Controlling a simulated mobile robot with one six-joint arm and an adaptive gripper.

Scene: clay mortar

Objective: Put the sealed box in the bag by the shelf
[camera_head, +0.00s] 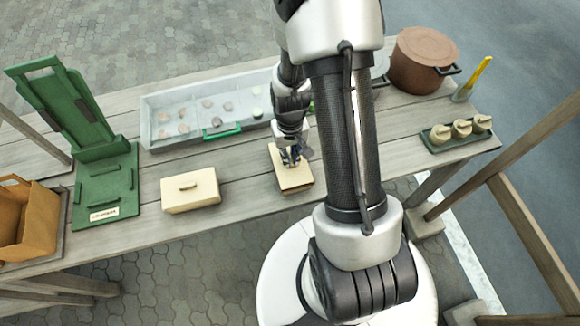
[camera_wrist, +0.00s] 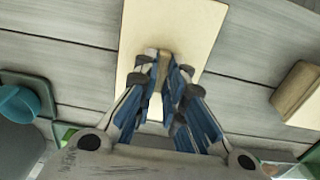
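A cream box (camera_head: 292,181) with a flat lid sits near the table's front edge, under my gripper (camera_head: 289,157). In the wrist view, the box's pale lid (camera_wrist: 205,25) lies below the fingers, and its small raised handle (camera_wrist: 163,68) is between them. My gripper (camera_wrist: 165,75) appears shut on that handle, with a fingertip close against each side. A second cream box (camera_head: 190,192) with a handle stands to the left, apart from the gripper; it also shows in the wrist view (camera_wrist: 298,92). An open orange-brown bag (camera_head: 37,222) stands at the far left. I see no seal clearly.
A green stand (camera_head: 105,185) with a tall back is between the bag and the second box. A grey tray (camera_head: 160,104) with several small pieces lies behind. A brown pot (camera_head: 422,62), a yellow-handled tool (camera_head: 480,72) and a green tray of small jars (camera_head: 437,144) are at right.

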